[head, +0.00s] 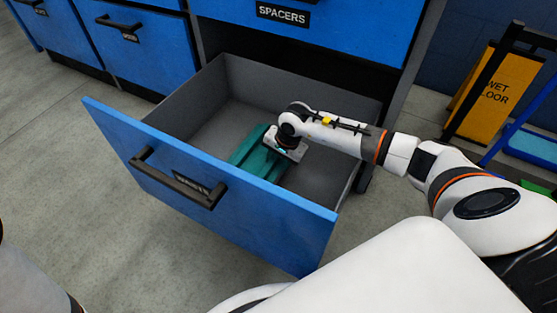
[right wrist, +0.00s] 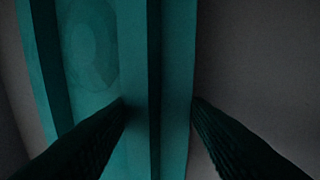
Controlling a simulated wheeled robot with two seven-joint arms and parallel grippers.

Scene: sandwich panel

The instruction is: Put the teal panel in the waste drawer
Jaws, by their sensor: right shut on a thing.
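The teal panel (head: 258,160) is inside the open waste drawer (head: 205,108), near the drawer's middle. It also fills the middle of the right wrist view (right wrist: 90,60), with a raised edge running between the fingers. My right gripper (head: 280,150) reaches down into the drawer from the right. In the right wrist view its two dark fingers (right wrist: 160,110) are shut on the panel's edge, one on each side. Whether the panel touches the drawer floor I cannot tell. The drawer front is blue with a black handle and a label. My left gripper is not in view.
A closed blue drawer labelled SPACERS (head: 300,22) is above the open one. Other blue cabinets (head: 135,45) stand at the left. A yellow wet floor sign (head: 490,90) stands at the right. The drawer floor left of the panel is bare.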

